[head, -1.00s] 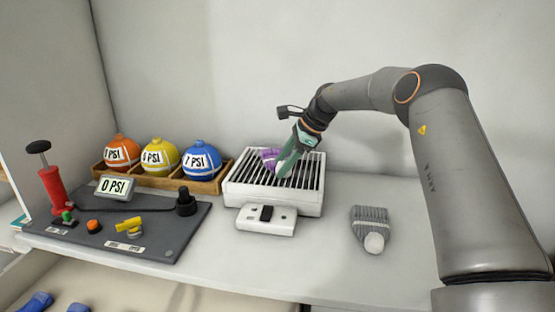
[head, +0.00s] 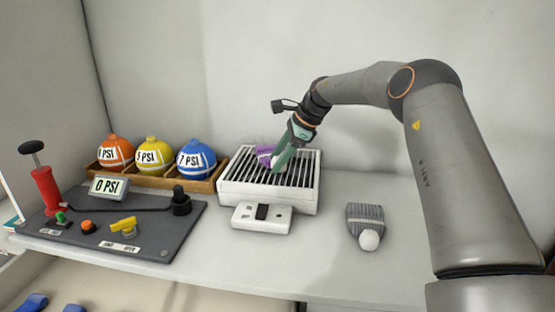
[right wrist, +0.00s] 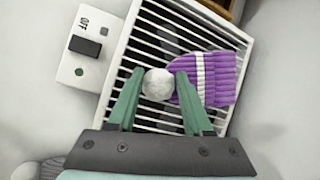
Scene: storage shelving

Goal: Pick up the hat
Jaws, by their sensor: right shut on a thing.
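A purple knitted hat (head: 265,154) with a white stripe and a white pompom lies on the slatted top of a white heater-like box (head: 266,202). In the right wrist view the hat (right wrist: 213,78) spreads to the right and its pompom (right wrist: 158,84) sits between the green fingers. My right gripper (head: 278,165) points down at the slats and is shut on the pompom; the fingers hide part of the hat in the head view. A second hat, grey with a white pompom (head: 366,225), lies flat on the shelf to the right. My left gripper is not in view.
A white switch box (head: 262,218) is in front of the slatted box. Orange, yellow and blue balls (head: 196,159) sit in a wooden tray at the left. A dark board (head: 150,232) carries a red pump (head: 46,190) and a gauge. The shelf is clear around the grey hat.

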